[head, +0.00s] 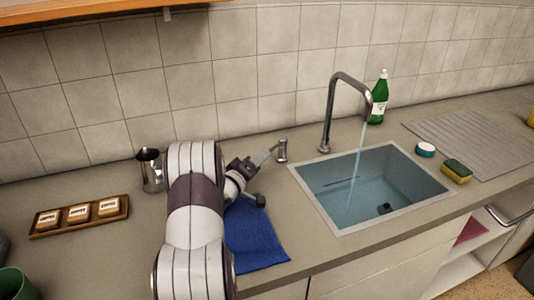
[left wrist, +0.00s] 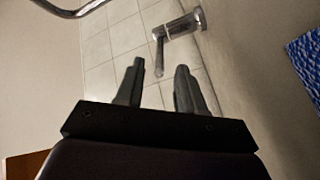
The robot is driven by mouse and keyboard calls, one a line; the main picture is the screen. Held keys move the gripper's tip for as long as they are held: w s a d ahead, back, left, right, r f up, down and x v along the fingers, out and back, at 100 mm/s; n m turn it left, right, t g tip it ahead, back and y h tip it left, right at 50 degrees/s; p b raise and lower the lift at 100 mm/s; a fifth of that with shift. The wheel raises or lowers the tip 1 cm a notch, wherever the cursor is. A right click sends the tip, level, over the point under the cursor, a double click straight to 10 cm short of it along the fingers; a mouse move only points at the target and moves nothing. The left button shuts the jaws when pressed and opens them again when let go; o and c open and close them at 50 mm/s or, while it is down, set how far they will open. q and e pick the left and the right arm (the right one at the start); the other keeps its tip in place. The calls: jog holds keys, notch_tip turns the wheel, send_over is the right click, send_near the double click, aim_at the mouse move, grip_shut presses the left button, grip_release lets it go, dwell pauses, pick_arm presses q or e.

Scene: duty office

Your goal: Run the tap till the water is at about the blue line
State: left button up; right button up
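The sink (head: 316,203) holds some water (head: 370,196). A thin stream falls into it from the curved tap spout (head: 349,77). A thin dark blue line (head: 342,183) shows on the sink's inner wall; I cannot tell exactly how far the water surface is from it. The tap's separate lever handle (head: 282,150) stands left of the spout. My left gripper (head: 265,156) is just left of the handle. In the left wrist view, its fingers (left wrist: 159,82) are apart and empty, with the lever (left wrist: 159,55) just beyond them. My right gripper is not in view.
A blue cloth (head: 254,240) lies on the counter below my left gripper. A metal jug (head: 151,171) and a wooden tray (head: 80,222) stand left. A green bottle (head: 380,98), a sponge (head: 457,170) and a round tub (head: 426,149) are around the sink.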

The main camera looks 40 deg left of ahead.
pick_arm(q)
jog(key=s, duration=0.7)
jog(key=shift+s+d, duration=0.25)
jog(key=shift+d, duration=0.1)
dwell(7.0)
